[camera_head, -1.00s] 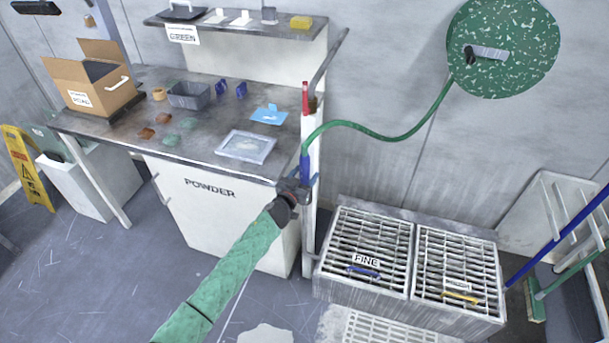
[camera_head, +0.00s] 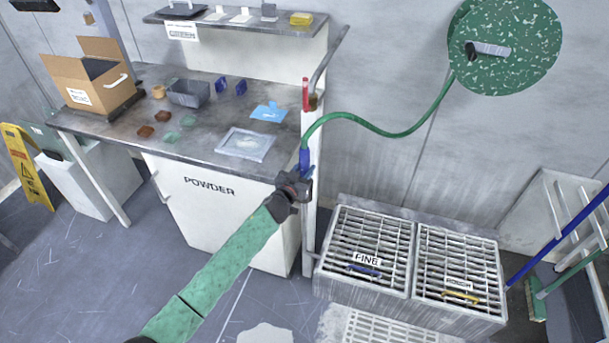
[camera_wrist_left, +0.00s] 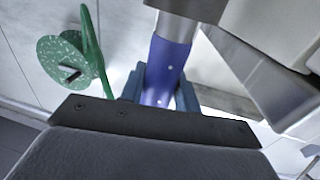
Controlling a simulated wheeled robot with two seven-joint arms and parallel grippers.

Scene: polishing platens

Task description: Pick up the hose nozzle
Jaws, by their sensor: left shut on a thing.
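The hose nozzle (camera_head: 304,158) is blue and upright beside the white post at the bench's right end. Its green hose (camera_head: 385,133) runs from its top in a curve up to the round green reel (camera_head: 505,48) on the wall. My left gripper (camera_head: 303,178) is at the nozzle's lower part, shut on it. In the left wrist view the blue nozzle (camera_wrist_left: 163,72) stands between the two blue fingers (camera_wrist_left: 158,92), with a grey metal part at its upper end. The fingertips are partly hidden by the nozzle. My right gripper is not in view.
The bench (camera_head: 190,147) with a cardboard box (camera_head: 88,82), a grey bin and a framed tray is left of the post (camera_head: 312,215). Grated basins (camera_head: 372,292) stand low to the right. A broom leans at far right. Wall space under the hose is clear.

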